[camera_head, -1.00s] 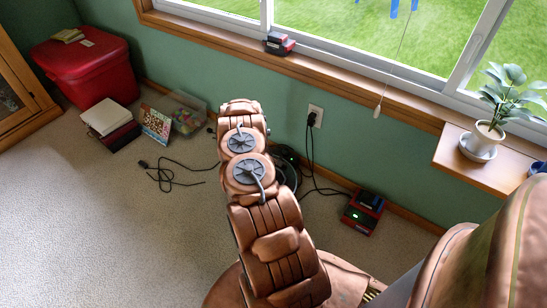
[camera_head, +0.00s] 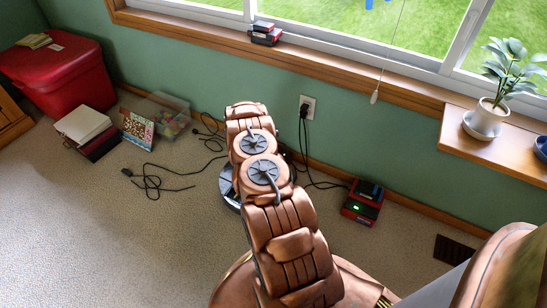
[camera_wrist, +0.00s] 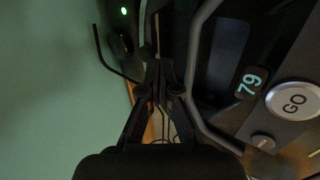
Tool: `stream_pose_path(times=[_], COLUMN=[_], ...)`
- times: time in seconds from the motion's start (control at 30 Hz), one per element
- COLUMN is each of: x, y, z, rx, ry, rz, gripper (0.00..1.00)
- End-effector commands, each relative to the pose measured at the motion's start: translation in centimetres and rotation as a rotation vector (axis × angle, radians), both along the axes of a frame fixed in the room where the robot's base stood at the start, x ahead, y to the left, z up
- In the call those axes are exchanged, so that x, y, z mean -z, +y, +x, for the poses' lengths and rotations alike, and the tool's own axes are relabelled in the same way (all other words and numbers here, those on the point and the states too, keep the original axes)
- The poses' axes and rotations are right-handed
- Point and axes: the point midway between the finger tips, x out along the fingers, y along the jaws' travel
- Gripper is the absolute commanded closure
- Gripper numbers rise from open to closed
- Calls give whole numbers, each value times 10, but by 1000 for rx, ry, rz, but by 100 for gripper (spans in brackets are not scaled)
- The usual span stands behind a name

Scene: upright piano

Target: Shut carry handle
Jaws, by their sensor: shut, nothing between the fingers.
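In the wrist view, my gripper (camera_wrist: 162,72) has its dark fingers together, with nothing seen between them. A dark appliance fills the right side, with a lit "79" display (camera_wrist: 249,84) and a round "GO" button (camera_wrist: 293,100). A grey curved bar (camera_wrist: 193,58), which looks like the carry handle, runs just right of my fingers. I cannot tell whether they touch it. In the head view my arm hides the gripper and most of a dark round object (camera_head: 228,188) on the floor; the handle is not seen there.
A green wall with a plugged outlet (camera_head: 307,107) is behind my arm. A red and black device (camera_head: 363,203) sits on the floor to the right. Loose black cable (camera_head: 153,184) lies left.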

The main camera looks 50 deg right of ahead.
Motion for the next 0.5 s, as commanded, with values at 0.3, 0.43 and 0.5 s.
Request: stream_pose_path(times=[0.3,0.43,0.5], x=[15,16,16], y=[-3,-4,-4], z=[0,0,0], rx=[0,0,0], ry=[0,0,0], rz=[0,0,0], gripper=[100,100,100])
